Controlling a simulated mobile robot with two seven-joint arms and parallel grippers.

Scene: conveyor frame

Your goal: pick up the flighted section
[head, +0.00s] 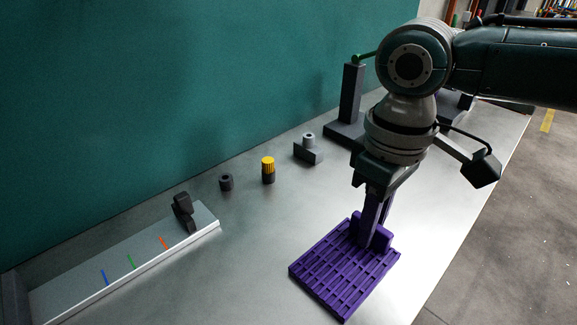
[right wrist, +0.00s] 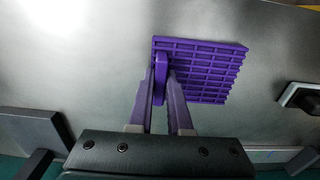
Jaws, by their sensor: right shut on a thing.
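The flighted section is a purple flat panel with a grid of raised ribs and an upright tab at one edge. In the head view the flighted section (head: 335,272) is at the lower middle right, near the table's front edge. It also shows in the right wrist view (right wrist: 212,70). My right gripper (head: 373,226) points down from above and is shut on the upright tab. In the right wrist view the fingers (right wrist: 163,80) close around the tab. I cannot tell whether the panel touches the table. My left gripper is not in view.
A pale tray (head: 130,262) with coloured marks lies at the left, with a black bracket (head: 184,210) at its end. A black ring (head: 226,182), a yellow-topped knob (head: 268,168) and a grey block (head: 308,149) stand along the back. A dark stand (head: 350,100) is behind my arm.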

